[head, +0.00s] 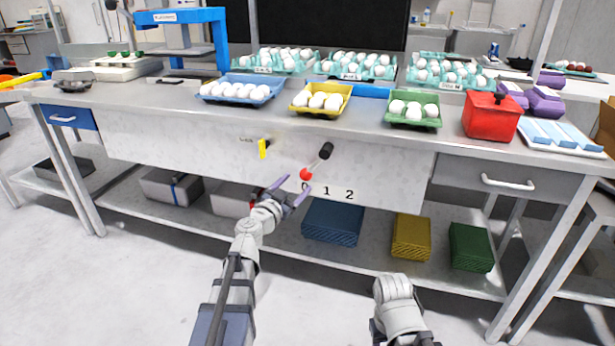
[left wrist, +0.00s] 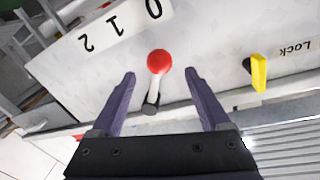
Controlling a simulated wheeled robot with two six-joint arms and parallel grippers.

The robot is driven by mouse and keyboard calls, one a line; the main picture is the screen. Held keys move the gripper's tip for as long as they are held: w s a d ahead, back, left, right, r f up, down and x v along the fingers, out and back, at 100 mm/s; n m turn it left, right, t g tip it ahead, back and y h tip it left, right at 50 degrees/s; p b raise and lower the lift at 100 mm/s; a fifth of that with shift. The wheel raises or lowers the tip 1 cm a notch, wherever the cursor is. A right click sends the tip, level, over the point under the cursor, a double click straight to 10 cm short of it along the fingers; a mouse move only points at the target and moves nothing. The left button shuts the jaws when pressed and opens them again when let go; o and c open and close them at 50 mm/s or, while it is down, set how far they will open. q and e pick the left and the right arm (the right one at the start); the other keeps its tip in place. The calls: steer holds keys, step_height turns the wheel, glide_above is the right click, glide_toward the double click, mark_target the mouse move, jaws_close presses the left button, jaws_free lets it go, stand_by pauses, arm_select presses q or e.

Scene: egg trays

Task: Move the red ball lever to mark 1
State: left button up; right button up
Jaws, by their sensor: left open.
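The lever has a red ball (head: 306,174) on a light rod that slants down from a black pivot (head: 326,151) on the bench's front panel. The ball is at mark 0, with mark 1 (head: 326,191) and mark 2 (head: 349,194) to its right. My left gripper (head: 293,187) is open just in front of the ball, and one finger partly covers mark 0. In the left wrist view the red ball (left wrist: 159,61) appears between and slightly beyond the fingertips (left wrist: 160,73), with a gap on both sides. The number strip (left wrist: 115,25) shows upside down there.
A yellow lock handle (head: 263,149) sits on the panel left of the lever. Egg trays, including a yellow one (head: 346,90), and a red box (head: 491,118) stand on the bench above. Bins, including a blue one (head: 332,222), stand on the shelf below. Part of my right arm shows lower right.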

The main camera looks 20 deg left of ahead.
mark_target(303, 177)
arm_select(q)
steer(key=w, duration=0.2)
steer(key=w+d, duration=0.1)
steer(key=w, duration=0.4)
steer(key=shift+d, duration=0.15)
steer(key=shift+c, duration=0.2)
jaws_close()
stand_by(1.0)
